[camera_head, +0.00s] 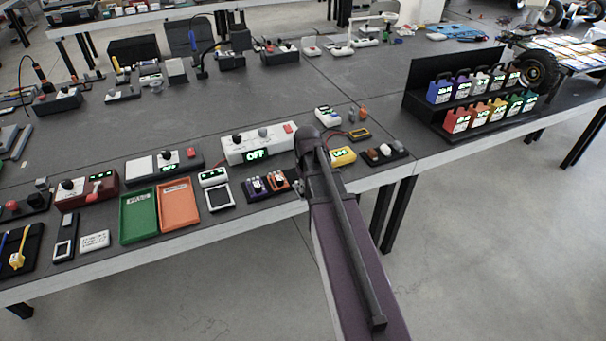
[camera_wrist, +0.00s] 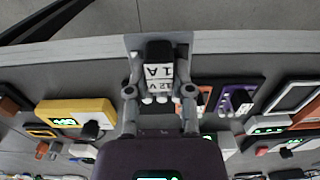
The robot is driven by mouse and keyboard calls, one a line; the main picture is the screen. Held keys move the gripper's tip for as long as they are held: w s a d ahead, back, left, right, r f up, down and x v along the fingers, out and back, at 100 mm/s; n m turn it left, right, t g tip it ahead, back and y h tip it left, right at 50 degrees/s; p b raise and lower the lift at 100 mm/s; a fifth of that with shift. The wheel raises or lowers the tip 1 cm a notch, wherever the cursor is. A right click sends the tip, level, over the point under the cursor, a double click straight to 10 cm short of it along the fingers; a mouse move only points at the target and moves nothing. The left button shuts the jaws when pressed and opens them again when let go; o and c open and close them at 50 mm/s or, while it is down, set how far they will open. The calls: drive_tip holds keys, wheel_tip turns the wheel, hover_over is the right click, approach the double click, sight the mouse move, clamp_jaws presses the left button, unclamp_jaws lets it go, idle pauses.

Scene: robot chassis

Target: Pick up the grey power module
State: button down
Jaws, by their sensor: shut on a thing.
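The grey power module (camera_wrist: 159,73), with a black top and a white label reading 12V 1A, is between the two fingers of my gripper (camera_wrist: 159,91) in the wrist view. The fingers are closed against its two sides. In the head view my arm hides the module and most of my gripper. A purple module (camera_head: 255,186) and an orange module (camera_head: 278,180) sit side by side at the table's front edge, left of my arm.
A yellow device (camera_head: 343,156) and a black tray (camera_head: 400,158) with round pieces lie right of my arm. A white box reading OFF (camera_head: 257,146) stands behind. Green (camera_head: 139,216) and orange trays (camera_head: 179,205) lie left. Open floor lies in front of the table.

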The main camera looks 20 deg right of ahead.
drive_tip(key=shift+s+a+r, duration=0.1)
drive_tip(key=shift+s+a, duration=0.1)
drive_tip(key=shift+s, duration=0.75)
drive_tip(key=shift+s+a+r, duration=0.1)
drive_tip(key=shift+s+a, duration=0.1)
drive_tip(key=shift+s, duration=0.75)
